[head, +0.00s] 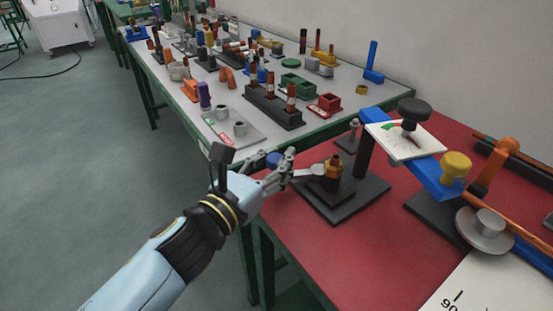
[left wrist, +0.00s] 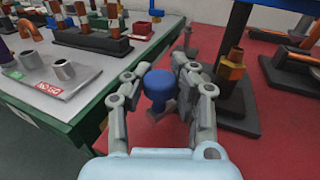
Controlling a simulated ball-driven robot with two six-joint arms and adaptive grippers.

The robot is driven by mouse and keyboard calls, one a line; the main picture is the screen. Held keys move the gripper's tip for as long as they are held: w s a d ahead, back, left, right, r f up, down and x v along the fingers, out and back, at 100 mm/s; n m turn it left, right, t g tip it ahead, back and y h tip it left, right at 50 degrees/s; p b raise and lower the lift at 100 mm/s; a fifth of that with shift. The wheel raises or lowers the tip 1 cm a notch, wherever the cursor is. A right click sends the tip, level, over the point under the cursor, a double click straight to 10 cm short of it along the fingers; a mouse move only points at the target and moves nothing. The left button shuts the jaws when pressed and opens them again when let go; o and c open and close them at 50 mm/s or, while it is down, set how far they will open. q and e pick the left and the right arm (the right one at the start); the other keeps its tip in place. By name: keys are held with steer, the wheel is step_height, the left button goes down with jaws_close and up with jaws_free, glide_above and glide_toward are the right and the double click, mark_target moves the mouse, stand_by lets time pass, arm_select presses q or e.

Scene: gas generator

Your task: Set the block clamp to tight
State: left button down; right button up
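A round blue knob (left wrist: 158,86) stands between the two fingers of my left gripper (left wrist: 160,76) in the left wrist view. It narrows downward to a small grey part. In the head view the blue knob (head: 274,160) shows beside my left gripper (head: 291,166), at the red table's left edge. The fingers stand apart on either side of it, with very little space left; I cannot tell if they touch it. No readable label tells which fixture is the block clamp, and no tight mark is legible. My right gripper is not in view.
A copper-topped post (head: 333,170) on a dark base stands just right of my left gripper. A blue arm with a dial plate (head: 400,148) and black knob (head: 414,110) rises farther right. A grey table (head: 345,108) crowded with parts lies behind.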

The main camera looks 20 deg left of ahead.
arm_select(q)
steer(key=c, duration=1.5)
jaws_free()
steer(key=shift+s+f, duration=0.2)
steer(key=shift+f, duration=0.1)
steer(key=o, duration=0.5)
steer(key=shift+s+a+r, duration=0.1)
steer(key=shift+s+r, duration=0.05)
steer(key=shift+r, duration=0.05)
steer(key=s+a, duration=0.2)
steer(key=s, duration=0.9)
steer(key=shift+s, duration=0.3)
